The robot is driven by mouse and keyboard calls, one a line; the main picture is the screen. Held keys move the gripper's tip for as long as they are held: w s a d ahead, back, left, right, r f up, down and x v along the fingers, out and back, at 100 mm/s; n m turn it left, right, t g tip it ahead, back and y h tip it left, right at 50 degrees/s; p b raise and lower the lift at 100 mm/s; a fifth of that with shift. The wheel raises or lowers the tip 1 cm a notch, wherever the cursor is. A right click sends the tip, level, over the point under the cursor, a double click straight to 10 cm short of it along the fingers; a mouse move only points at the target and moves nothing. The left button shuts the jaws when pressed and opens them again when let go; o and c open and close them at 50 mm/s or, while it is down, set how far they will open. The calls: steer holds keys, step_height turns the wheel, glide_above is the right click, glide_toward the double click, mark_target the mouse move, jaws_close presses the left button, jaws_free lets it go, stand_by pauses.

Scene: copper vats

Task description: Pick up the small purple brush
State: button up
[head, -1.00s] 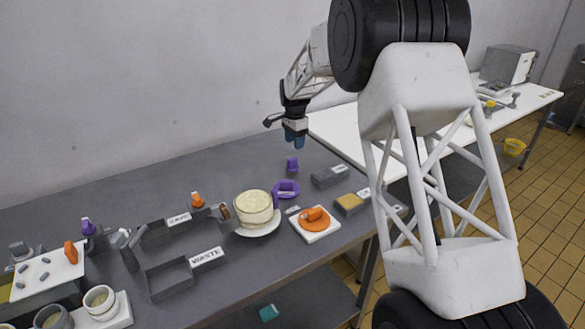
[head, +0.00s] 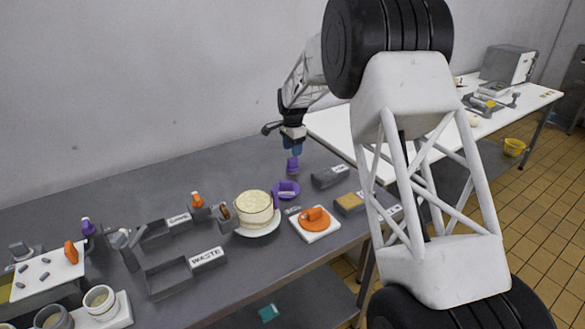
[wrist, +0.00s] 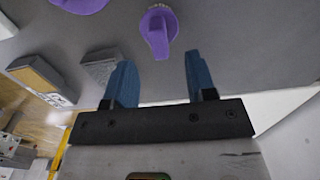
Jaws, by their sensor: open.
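The small purple brush (head: 293,164) stands on the grey table near its far right part, just below my gripper (head: 292,149) in the head view. In the wrist view the brush (wrist: 158,30) shows its round purple head with a pale bristle edge and a handle pointing toward the gap between my fingers. My gripper (wrist: 158,82) has its two blue fingers apart, with nothing between them. The brush lies beyond the fingertips in that view. I cannot tell the exact height between the fingers and the brush.
A purple dish (head: 287,189) lies close to the brush. A grey box (head: 330,177) stands to its right. A cake-like round (head: 254,206) on a white plate and an orange piece on a white board (head: 318,234) are nearer. A white table (head: 330,124) adjoins behind.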

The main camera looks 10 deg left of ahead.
mark_target(292, 158)
steer(key=shift+s+f, duration=0.1)
steer(key=shift+f, duration=2.5)
jaws_close()
steer(key=shift+r, duration=5)
